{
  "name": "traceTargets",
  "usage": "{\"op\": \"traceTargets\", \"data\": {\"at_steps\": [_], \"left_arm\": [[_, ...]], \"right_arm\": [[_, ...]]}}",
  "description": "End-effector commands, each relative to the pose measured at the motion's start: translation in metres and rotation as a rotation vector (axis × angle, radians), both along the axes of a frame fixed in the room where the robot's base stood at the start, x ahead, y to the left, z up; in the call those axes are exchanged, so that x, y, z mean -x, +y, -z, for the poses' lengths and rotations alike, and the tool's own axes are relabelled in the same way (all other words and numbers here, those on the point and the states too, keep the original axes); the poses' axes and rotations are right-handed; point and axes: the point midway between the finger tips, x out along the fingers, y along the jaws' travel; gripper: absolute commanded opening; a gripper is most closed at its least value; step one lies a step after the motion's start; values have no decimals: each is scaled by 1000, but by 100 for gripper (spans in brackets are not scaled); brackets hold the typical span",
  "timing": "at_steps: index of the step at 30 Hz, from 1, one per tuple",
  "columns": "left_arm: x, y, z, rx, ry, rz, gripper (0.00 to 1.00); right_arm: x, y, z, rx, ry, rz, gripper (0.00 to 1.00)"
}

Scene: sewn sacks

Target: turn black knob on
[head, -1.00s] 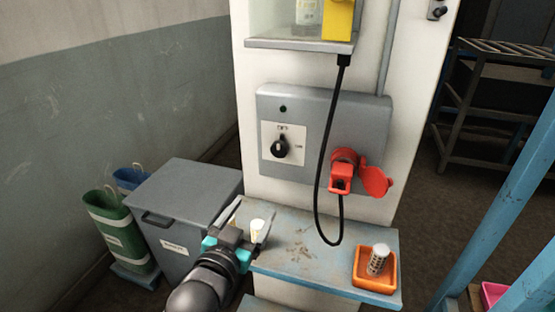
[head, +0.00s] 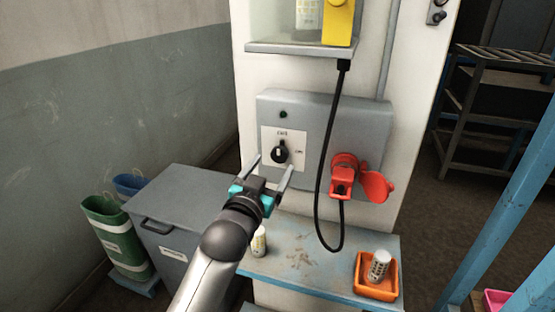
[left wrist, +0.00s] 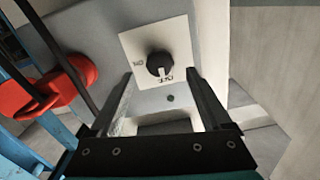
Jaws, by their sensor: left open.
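The black knob (head: 280,151) sits on a white plate on the front of a grey wall box (head: 310,185). Its white mark points up toward the upper label in the head view, not toward the label at its right. In the left wrist view the knob (left wrist: 159,64) shows just beyond the fingertips, its mark toward the near label. My left gripper (head: 270,166) is open and empty, with its two fingers raised toward the plate, just below and in front of the knob. Contact with the knob does not show. My right gripper is not in view.
A red plug and socket (head: 343,175) with an open red lid is right of the knob, and a black cable (head: 319,190) hangs beside it. Below, a blue shelf (head: 303,262) holds a small bottle (head: 259,242) and an orange tray (head: 376,290) with a container.

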Motion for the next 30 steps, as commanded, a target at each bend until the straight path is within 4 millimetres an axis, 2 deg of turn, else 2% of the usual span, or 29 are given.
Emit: {"op": "traceTargets", "data": {"at_steps": [3, 10, 24, 30], "left_arm": [[-17, -6, 0, 2, -2, 0, 82], [-38, -13, 0, 1, -1, 0, 82], [-45, -15, 0, 0, -1, 0, 82], [-45, -15, 0, 0, -1, 0, 59]], "right_arm": [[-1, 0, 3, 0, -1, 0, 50], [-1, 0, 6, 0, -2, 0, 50], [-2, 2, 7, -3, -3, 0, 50], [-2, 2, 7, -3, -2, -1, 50]]}}
